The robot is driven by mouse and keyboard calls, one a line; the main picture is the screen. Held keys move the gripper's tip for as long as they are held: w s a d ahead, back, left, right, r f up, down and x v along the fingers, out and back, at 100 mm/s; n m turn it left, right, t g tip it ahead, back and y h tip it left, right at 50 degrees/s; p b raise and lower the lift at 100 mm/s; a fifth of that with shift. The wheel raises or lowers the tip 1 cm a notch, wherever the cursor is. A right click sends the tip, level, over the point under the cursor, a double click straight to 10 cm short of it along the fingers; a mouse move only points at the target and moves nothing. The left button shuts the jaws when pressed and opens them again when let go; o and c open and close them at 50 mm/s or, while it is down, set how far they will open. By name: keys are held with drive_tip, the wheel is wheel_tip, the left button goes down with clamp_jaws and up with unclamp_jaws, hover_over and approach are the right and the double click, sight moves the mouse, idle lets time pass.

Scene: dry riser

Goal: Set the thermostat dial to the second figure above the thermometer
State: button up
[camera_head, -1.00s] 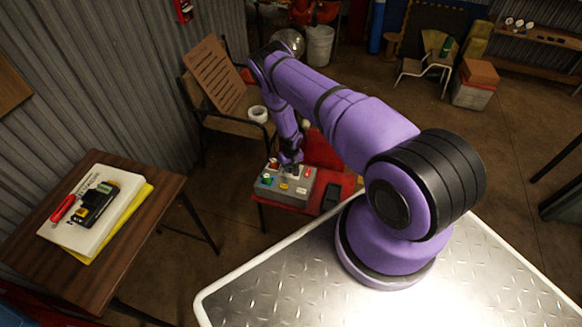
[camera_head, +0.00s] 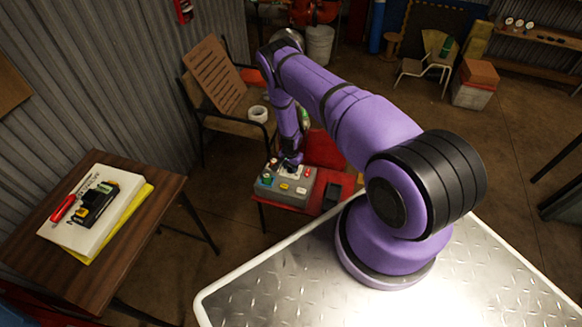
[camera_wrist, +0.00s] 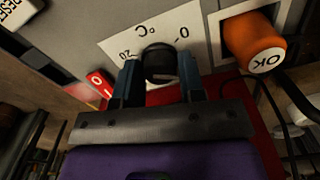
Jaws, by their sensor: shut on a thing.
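The grey control box (camera_head: 285,187) stands on a red surface, with several coloured controls on it. The black thermostat dial (camera_wrist: 161,62) shows in the wrist view on a white °C scale plate (camera_wrist: 121,43) printed with 0 and 20. Any other figures are hidden or cannot be read. My gripper (camera_wrist: 160,78) is shut on the dial, one finger on each side of it. In the head view my gripper (camera_head: 291,160) is over the back part of the box and hides the dial. I cannot make out a thermometer reading.
An orange OK knob (camera_wrist: 254,42) is close right of the dial. A red switch (camera_wrist: 100,84) is on the left, near a RESET control (camera_wrist: 18,12). A chair (camera_head: 235,120) with tape stands behind the box. A wooden table (camera_head: 140,225) is at the left.

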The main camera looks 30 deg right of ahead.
drive_tip(key=m, duration=1.2)
idle(0.5)
drive_tip(key=o, duration=0.9)
wheel_tip(320, 180, up, 11)
drive_tip(key=shift+f, duration=0.1)
idle(0.6)
